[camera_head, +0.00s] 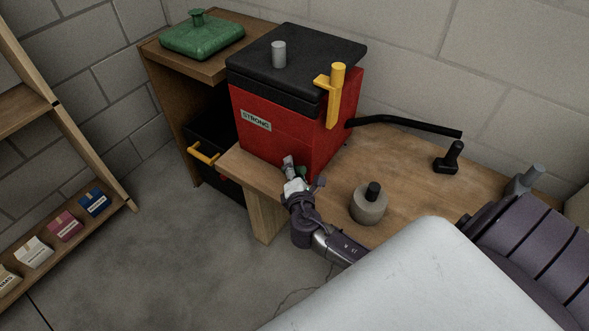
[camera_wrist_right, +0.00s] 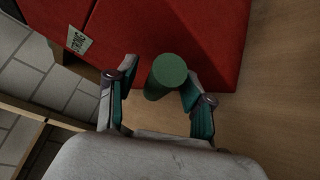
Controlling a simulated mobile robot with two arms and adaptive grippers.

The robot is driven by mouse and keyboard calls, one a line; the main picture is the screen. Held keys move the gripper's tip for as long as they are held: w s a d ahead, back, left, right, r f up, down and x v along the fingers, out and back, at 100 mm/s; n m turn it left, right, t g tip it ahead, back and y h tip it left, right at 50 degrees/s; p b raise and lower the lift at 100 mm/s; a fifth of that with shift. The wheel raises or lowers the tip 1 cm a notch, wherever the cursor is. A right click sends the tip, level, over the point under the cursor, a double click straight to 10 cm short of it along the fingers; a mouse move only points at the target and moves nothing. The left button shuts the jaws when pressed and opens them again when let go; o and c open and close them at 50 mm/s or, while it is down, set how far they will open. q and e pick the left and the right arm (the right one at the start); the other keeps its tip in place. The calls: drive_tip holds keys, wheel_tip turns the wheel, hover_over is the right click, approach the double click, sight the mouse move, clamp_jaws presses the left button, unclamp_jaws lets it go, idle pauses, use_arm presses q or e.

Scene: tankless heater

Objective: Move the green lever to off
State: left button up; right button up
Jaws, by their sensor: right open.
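The green lever (camera_wrist_right: 168,73) shows in the right wrist view as a green cylinder standing out from the red box (camera_wrist_right: 215,35). It lies between the two spread fingers of my right gripper (camera_wrist_right: 159,82), which is open around it; I cannot tell whether a finger touches it. In the head view only a small green bit of the lever (camera_head: 303,171) shows between the fingers, low on the front of the red box (camera_head: 285,135). My right gripper (camera_head: 304,177) hides the rest. The lever's full shape and setting are hidden. My left gripper is not in view.
The box has a black lid (camera_head: 300,55), a yellow handle (camera_head: 335,95) and a black pipe (camera_head: 405,125). It stands on a wooden bench (camera_head: 400,165) with a round beige object (camera_head: 369,206) nearby. A green container (camera_head: 202,36) sits on the shelf behind left.

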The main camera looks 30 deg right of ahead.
clamp_jaws()
idle(0.3)
drive_tip(key=r+n+g+p, duration=0.1)
drive_tip(key=p, duration=0.4)
drive_tip(key=w+r+n+g+p, duration=0.1)
drive_tip(key=p, duration=0.4)
drive_tip(key=shift+a+r+g, duration=0.15)
drive_tip(key=shift+a+g, duration=0.05)
drive_tip(key=shift+g, duration=0.1)
drive_tip(key=n+g+p, duration=0.1)
drive_tip(key=p, duration=0.2)
drive_tip(key=w+n+g+p, duration=0.1)
drive_tip(key=g+p, duration=0.1)
drive_tip(key=p, duration=0.2)
drive_tip(key=shift+w+a+r, duration=0.1)
drive_tip(key=shift+a, duration=0.15)
drive_tip(key=shift+w+n+g+h+p, duration=0.25)
drive_tip(key=shift+n+g+h+p, duration=0.15)
drive_tip(key=shift+g+p, duration=0.3)
drive_tip(key=shift+w+a+f+n+g+h+p, duration=0.25)
drive_tip(key=shift+n+g, duration=0.25)
drive_tip(key=shift+g, duration=0.3)
drive_tip(key=shift+w, duration=0.1)
